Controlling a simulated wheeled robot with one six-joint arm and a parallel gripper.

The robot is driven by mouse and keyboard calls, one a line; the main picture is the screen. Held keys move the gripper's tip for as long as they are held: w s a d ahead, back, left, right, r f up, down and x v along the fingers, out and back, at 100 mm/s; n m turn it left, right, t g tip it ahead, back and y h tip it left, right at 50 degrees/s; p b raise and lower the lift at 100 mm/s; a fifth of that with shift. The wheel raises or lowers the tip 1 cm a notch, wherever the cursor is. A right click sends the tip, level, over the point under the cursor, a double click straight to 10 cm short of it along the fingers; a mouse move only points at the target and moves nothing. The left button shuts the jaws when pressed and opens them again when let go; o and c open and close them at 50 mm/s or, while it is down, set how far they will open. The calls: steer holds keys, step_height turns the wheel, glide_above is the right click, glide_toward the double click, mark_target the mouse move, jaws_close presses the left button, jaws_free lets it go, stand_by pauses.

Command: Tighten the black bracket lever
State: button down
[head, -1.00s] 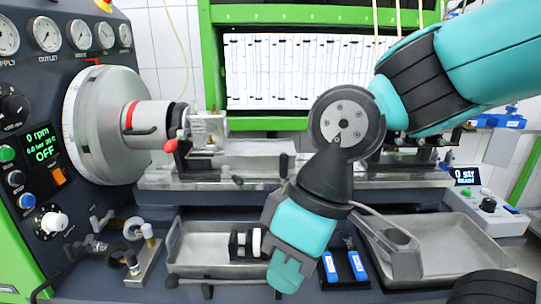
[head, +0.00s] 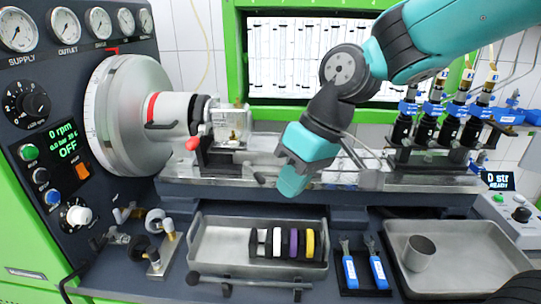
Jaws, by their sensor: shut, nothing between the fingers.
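The black bracket (head: 212,157) stands on the metal rail, under a small clear-walled block (head: 231,125) beside the large round drive head. A small dark lever (head: 259,179) shows low on the rail front, just left of my gripper; I cannot tell for certain that it is the bracket lever. My gripper (head: 291,186) is shut and empty, pointing down in front of the rail, to the right of the bracket. Its teal fingers hide part of the rail behind them. I cannot tell whether it touches the lever.
A red knob (head: 193,144) sticks out left of the bracket. Below are a metal tray (head: 218,262) with several coloured discs in a rack, two blue-handled tools (head: 350,272) and a right tray (head: 455,270) with a cup (head: 419,253). Several black-bodied injectors (head: 425,130) stand at right.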

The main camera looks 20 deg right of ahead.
steer(key=w+d+m+t+p, duration=0.1)
steer(key=w+d+p, duration=0.1)
steer(key=w+d, duration=0.3)
steer(key=w+d+m+p, duration=0.1)
steer(key=w+d+p, duration=0.2)
steer(key=w, duration=1.1)
steer(key=d, duration=0.3)
steer(key=shift+w+d+t, duration=0.15)
steer(key=shift+d+t, duration=0.05)
steer(key=shift+t, duration=0.2)
steer(key=p, duration=0.4)
glide_toward(254, 173)
steer(key=d+f, duration=0.2)
steer(key=f, duration=0.1)
steer(key=d+f, duration=0.1)
steer(key=shift+w+f, duration=0.3)
steer(key=shift+w, duration=0.1)
steer(key=a, duration=0.1)
steer(key=a+f+p, duration=0.1)
steer(key=a, duration=0.1)
steer(key=shift+s+a+f, duration=0.15)
steer(key=shift+s+f, duration=0.2)
steer(key=shift+s, duration=0.05)
steer(key=shift+m, duration=0.3)
